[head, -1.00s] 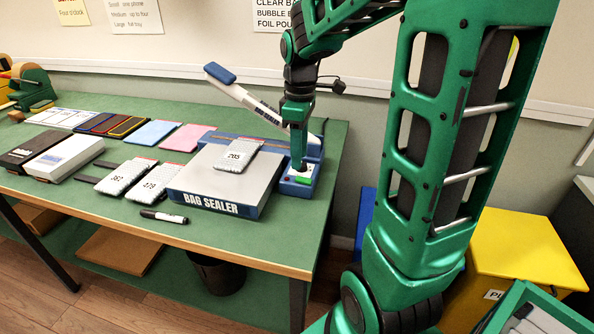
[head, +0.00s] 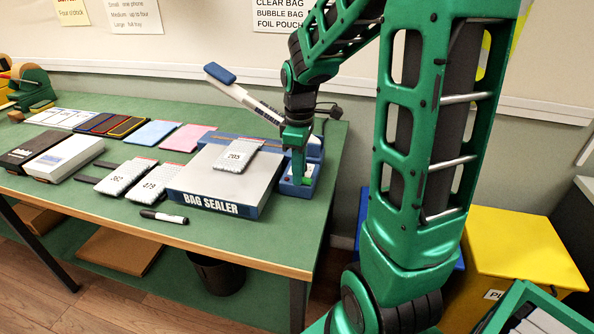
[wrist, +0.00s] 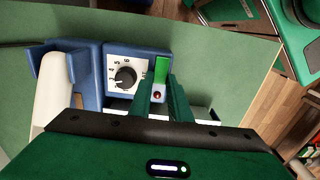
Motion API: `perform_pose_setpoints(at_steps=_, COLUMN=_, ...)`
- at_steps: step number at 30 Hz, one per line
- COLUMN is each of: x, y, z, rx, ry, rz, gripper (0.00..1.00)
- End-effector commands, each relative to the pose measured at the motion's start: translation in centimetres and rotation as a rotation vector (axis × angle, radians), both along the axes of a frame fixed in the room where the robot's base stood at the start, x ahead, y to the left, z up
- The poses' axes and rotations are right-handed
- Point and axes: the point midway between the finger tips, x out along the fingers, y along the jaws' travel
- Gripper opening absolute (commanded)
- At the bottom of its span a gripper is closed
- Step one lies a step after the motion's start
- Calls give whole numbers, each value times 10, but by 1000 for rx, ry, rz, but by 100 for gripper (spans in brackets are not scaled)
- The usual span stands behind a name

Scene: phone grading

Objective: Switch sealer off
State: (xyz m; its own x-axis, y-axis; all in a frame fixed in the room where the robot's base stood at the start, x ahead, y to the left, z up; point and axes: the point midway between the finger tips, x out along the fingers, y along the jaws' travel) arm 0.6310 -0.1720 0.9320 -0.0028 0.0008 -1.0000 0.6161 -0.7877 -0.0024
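The bag sealer (head: 215,190) stands at the right end of the green table, its blue-tipped sealing arm (head: 240,95) raised. Its blue control box (wrist: 121,72) carries a black dial (wrist: 125,76), a green switch (wrist: 161,70) and a small dark red light (wrist: 157,96). My gripper (head: 299,178) points down over the control box and hides part of it in the head view. In the wrist view my gripper (wrist: 160,84) has its two fingers apart, with the light showing between them and the green switch just beyond the tips. I cannot tell whether a finger touches the switch.
A bubble bag marked 205 (head: 236,156) lies on the sealer. More bubble bags (head: 127,178), a marker (head: 164,217), boxes (head: 66,158) and coloured pouches (head: 152,133) lie to the left. A yellow bin (head: 525,250) stands right of the table.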

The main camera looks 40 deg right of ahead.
Motion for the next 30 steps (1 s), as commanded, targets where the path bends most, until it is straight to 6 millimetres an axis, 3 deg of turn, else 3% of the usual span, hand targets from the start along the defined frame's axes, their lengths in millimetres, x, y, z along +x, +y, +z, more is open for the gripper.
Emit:
perform_pose_setpoints(at_steps=23, x=-2, y=-5, z=3, rx=87, ry=-122, rz=-3, gripper=0)
perform_pose_setpoints(at_steps=24, x=-2, y=-5, z=3, rx=86, ry=-123, rz=-3, gripper=22)
perform_pose_setpoints(at_steps=26, x=-2, y=-5, z=3, rx=86, ry=-123, rz=-3, gripper=36)
perform_pose_setpoints(at_steps=30, x=-3, y=-5, z=3, rx=88, ry=-120, rz=-2, gripper=36)
